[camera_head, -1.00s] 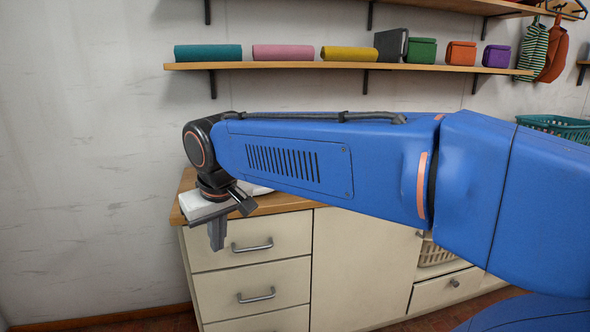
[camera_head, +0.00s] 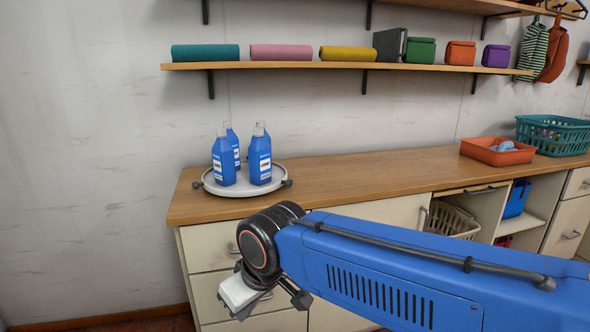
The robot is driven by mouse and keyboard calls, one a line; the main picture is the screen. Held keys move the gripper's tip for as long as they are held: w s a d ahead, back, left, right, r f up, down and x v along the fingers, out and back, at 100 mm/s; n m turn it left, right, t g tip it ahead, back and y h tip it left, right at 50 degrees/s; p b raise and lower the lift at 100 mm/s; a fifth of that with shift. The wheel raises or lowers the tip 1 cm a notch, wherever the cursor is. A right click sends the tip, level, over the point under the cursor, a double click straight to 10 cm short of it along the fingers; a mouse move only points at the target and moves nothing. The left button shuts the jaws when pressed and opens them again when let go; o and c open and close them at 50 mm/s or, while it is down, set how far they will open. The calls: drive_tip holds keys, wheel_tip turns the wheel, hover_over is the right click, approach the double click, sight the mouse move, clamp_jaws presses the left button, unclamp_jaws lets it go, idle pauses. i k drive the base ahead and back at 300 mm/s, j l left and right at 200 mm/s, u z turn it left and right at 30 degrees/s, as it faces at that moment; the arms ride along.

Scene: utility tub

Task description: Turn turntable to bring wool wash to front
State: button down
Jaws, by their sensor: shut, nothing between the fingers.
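A round light-grey turntable (camera_head: 233,191) with dark knobs on its rim sits on the left end of the wooden counter. Several blue bottles with white labels and pale caps stand upright on it: one at front left (camera_head: 223,165), one at right (camera_head: 260,158), one behind (camera_head: 233,143). The label text is too small to read, so I cannot tell which is the wool wash. My gripper (camera_head: 244,311) hangs in front of the drawers, below the counter edge and apart from the turntable. It is shut and empty; its fingertips are mostly hidden.
The wooden counter (camera_head: 370,176) is clear to the right of the turntable. A red-orange tub (camera_head: 497,152) and a teal basket (camera_head: 553,134) stand at its right end. A wall shelf (camera_head: 340,66) with rolled cloths and pouches runs above. Drawer handles stick out near my gripper.

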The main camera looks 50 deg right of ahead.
sight(242, 187)
drive_tip(key=l, duration=0.45)
drive_tip(key=k+l, duration=0.15)
drive_tip(key=l, duration=0.8)
drive_tip(key=k, duration=0.05)
